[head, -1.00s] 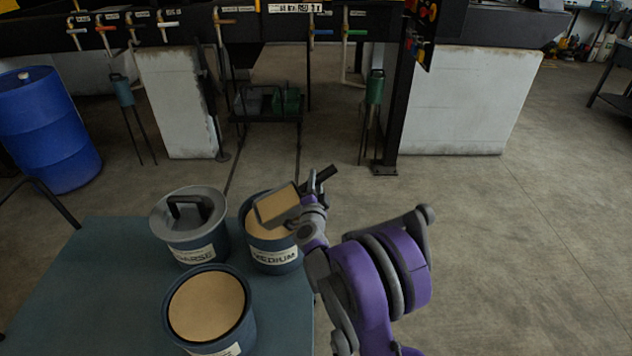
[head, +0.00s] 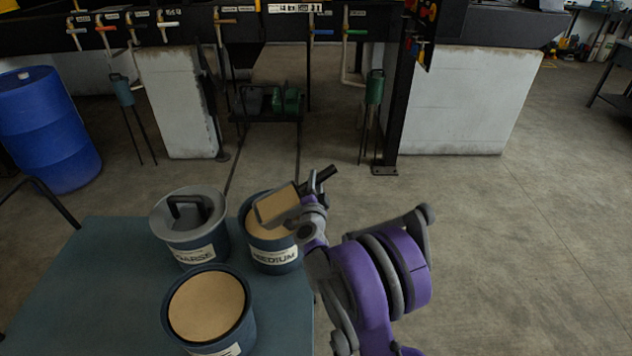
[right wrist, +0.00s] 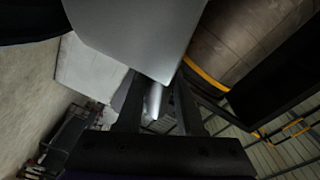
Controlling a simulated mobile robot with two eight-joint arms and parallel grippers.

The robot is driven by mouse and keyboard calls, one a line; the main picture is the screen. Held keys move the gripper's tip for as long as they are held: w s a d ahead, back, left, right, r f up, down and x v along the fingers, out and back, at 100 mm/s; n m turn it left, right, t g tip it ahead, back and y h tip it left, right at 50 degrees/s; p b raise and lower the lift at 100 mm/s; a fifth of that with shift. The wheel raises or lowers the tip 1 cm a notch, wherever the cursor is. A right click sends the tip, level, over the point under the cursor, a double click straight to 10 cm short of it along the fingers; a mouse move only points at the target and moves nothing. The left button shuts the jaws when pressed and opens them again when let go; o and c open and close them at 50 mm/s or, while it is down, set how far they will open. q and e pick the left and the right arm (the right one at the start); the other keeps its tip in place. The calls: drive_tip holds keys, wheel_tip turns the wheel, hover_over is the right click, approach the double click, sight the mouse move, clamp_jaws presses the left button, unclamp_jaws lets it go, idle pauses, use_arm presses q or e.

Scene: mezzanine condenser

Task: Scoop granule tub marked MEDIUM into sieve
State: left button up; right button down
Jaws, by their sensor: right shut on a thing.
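The tub marked MEDIUM (head: 275,257) stands at the table's right edge, open, with tan granules inside. A grey scoop (head: 283,216) with a level tan fill is over the tub's mouth and hides part of it; I cannot tell whether it touches the granules. My right gripper (head: 316,190) is shut on the scoop's handle, at the upper right of the tub. In the right wrist view the handle (right wrist: 155,102) is between the fingers and the scoop's grey body (right wrist: 140,35) is beyond them. I cannot make out a sieve. My left gripper is not in view.
The COARSE tub (head: 203,254), with a grey handled lid (head: 160,222), stands left of the MEDIUM tub. Another open tan-filled tub (head: 246,328) stands in front, its label cut off. The table (head: 80,290) is clear at left. A blue drum (head: 45,130) stands beyond.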

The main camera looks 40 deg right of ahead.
drive_tip(key=shift+m, duration=0.6)
drive_tip(key=r+p, duration=0.2)
drive_tip(key=d+r+p, duration=0.1)
drive_tip(key=r+p, duration=0.1)
drive_tip(key=shift+s+r, duration=0.2)
drive_tip(key=shift+r, duration=0.1)
drive_tip(key=shift+s+d+r+m+g+y+p, duration=0.15)
drive_tip(key=shift+r+m+y+p, duration=0.15)
drive_tip(key=shift+r+p, duration=0.2)
drive_tip(key=shift+d+r+m+g+y+p, duration=0.15)
drive_tip(key=shift+r+m+y+p, duration=0.05)
drive_tip(key=shift+r+m+p, duration=0.25)
drive_tip(key=shift+d+r+m+y+p, duration=0.25)
drive_tip(key=shift+r+m+y+p, duration=0.1)
drive_tip(key=shift+r, duration=0.2)
